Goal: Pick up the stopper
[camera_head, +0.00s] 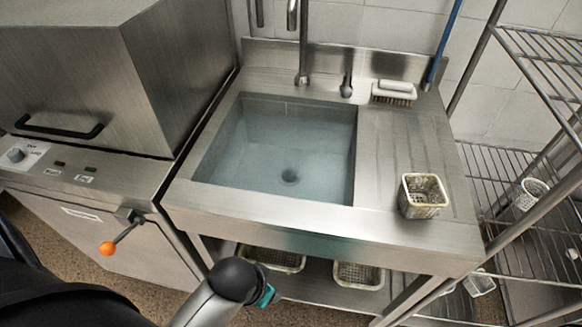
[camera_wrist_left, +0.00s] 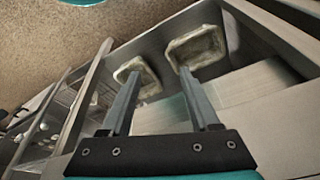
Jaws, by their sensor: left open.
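I cannot make out a stopper for certain in either view. My right gripper is not in view.
The lower shelf under the sink holds baskets (camera_head: 360,276). A wire rack (camera_head: 500,165) with a small white basket (camera_head: 529,194) stands at the right. A boxy steel machine (camera_head: 110,75) stands at the left. A brush (camera_head: 394,93) and tap (camera_head: 303,50) are behind the sink.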

